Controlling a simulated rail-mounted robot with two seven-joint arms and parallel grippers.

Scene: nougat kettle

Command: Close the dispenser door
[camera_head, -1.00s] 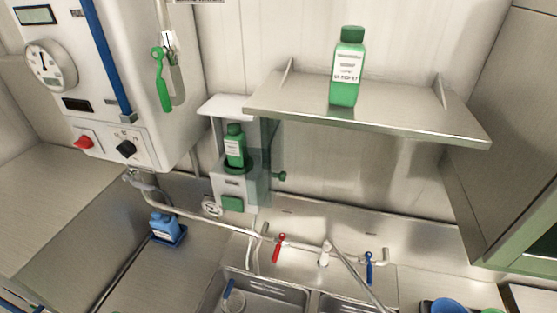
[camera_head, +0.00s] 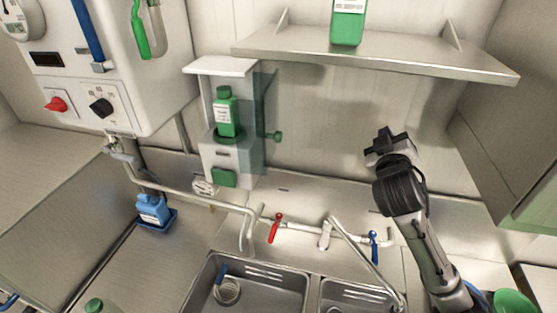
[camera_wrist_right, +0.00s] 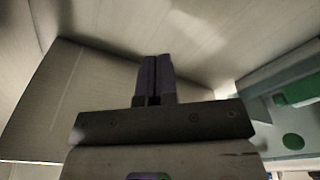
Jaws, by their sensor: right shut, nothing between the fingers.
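The white dispenser (camera_head: 240,165) hangs on the back wall with a green bottle (camera_head: 225,115) standing upright inside it. Its see-through greenish door (camera_head: 262,100) stands open on the right side, sticking out from the wall. A green knob (camera_head: 273,136) shows at the door's right. My right gripper (camera_head: 384,140) is to the right of the door, apart from it, below the shelf. Its fingers are shut and empty in the wrist view (camera_wrist_right: 155,80). Pale green and green parts at the wrist view's right edge are too partial to name surely. My left gripper is not in view.
A steel shelf (camera_head: 375,52) with a green bottle (camera_head: 347,22) overhangs the space right of the dispenser. Below are sinks (camera_head: 250,290), a tap (camera_head: 325,235), and red (camera_head: 275,228) and blue (camera_head: 374,247) valve handles. The wall between door and gripper is clear.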

